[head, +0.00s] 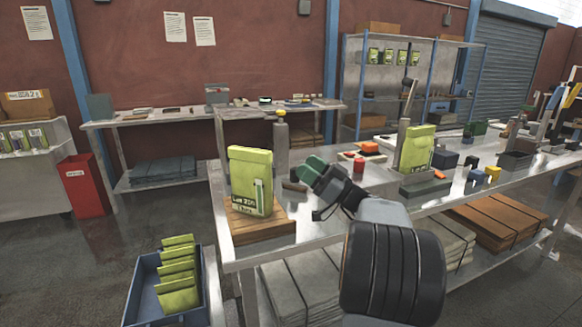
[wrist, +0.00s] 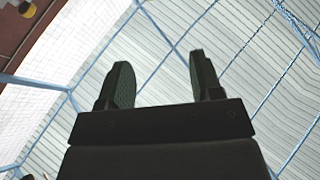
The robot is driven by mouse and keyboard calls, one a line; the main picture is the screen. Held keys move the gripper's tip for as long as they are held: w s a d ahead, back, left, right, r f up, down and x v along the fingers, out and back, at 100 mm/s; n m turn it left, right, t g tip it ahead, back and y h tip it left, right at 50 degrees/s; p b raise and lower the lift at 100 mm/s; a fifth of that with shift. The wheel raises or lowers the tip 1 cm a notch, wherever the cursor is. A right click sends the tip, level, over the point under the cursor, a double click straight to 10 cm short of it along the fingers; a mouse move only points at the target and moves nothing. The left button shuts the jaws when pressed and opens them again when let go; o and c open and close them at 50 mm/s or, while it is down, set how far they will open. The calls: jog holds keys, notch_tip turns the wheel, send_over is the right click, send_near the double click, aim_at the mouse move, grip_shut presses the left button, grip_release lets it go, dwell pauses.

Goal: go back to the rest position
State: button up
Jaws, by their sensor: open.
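My gripper (head: 312,170) shows in the head view above the near left part of the metal workbench (head: 330,228), pointing left. In the wrist view its two dark fingers (wrist: 160,85) stand apart with nothing between them, against a pale ribbed ceiling with blue beams. A green pouch (head: 250,182) with a printed label stands upright on a wooden board (head: 262,229) at the bench's left end. It is left of my gripper and apart from it. My arm reaches up from the lower right of the head view and hides part of the bench.
A blue bin (head: 146,305) with several green pouches stands below the bench's left end. Another green pouch (head: 416,150) stands upright farther right on the bench, with small blocks around it. A red bin (head: 84,187) stands at left. Grey floor is clear between them.

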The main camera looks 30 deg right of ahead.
jog(key=shift+s+d, duration=0.75)
jog(key=shift+s, duration=0.35)
jog(key=a+f+m+g+p, duration=0.25)
jog(key=a+g+p, duration=0.6)
jog(key=a, duration=0.85)
jog(key=s+a+f+m+g+h+p, duration=0.25)
jog(key=s+a+g+h, duration=0.2)
jog(key=a+g, duration=0.3)
jog(key=s+m+h+p, duration=0.1)
jog(key=s+h+p, duration=0.5)
jog(key=s+h, duration=0.2)
jog(key=shift+s+d+f+h, duration=0.35)
jog(key=shift+s+d+f, duration=0.05)
jog(key=shift+s, duration=0.05)
jog(key=shift+c, duration=0.3)
